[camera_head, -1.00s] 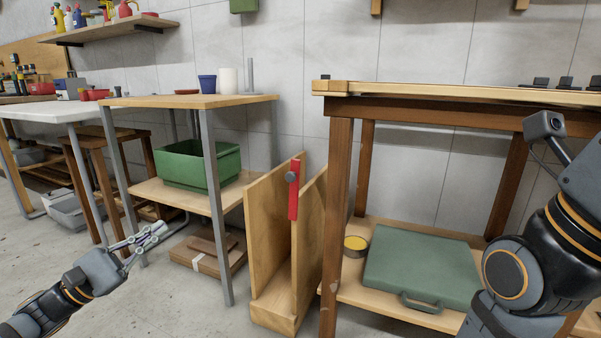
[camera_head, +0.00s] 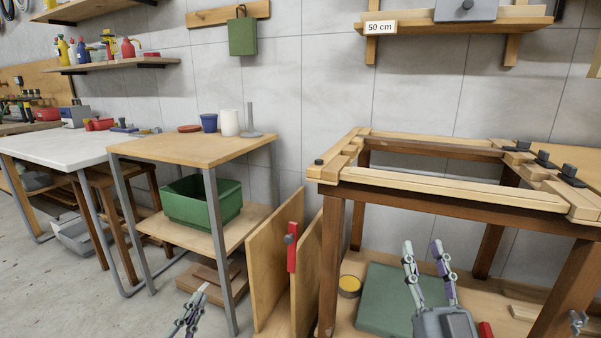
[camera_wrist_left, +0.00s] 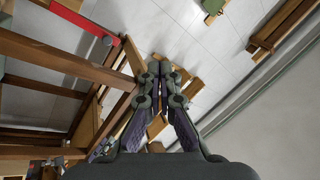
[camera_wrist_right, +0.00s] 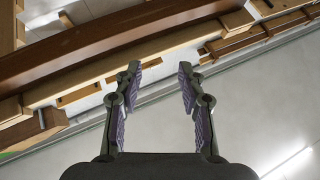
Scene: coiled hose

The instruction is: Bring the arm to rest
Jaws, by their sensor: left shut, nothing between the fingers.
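My left gripper (camera_head: 196,302) is low at the bottom of the head view, in front of the shelf table and left of the upright wooden boards. It is shut with nothing in it; its fingertips meet in the left wrist view (camera_wrist_left: 166,72). My right gripper (camera_head: 424,250) points upward in front of the wooden frame table, above its lower shelf. It is open and empty; the gap between its fingers shows in the right wrist view (camera_wrist_right: 160,75). No coiled hose is clearly seen in these views.
A wooden frame table (camera_head: 440,190) stands at right, with a green case (camera_head: 385,300) and a yellow-topped tin (camera_head: 349,286) on its lower shelf. A shelf table (camera_head: 180,148) holds a green bin (camera_head: 200,203) below. Boards with a red clamp (camera_head: 292,247) stand between them.

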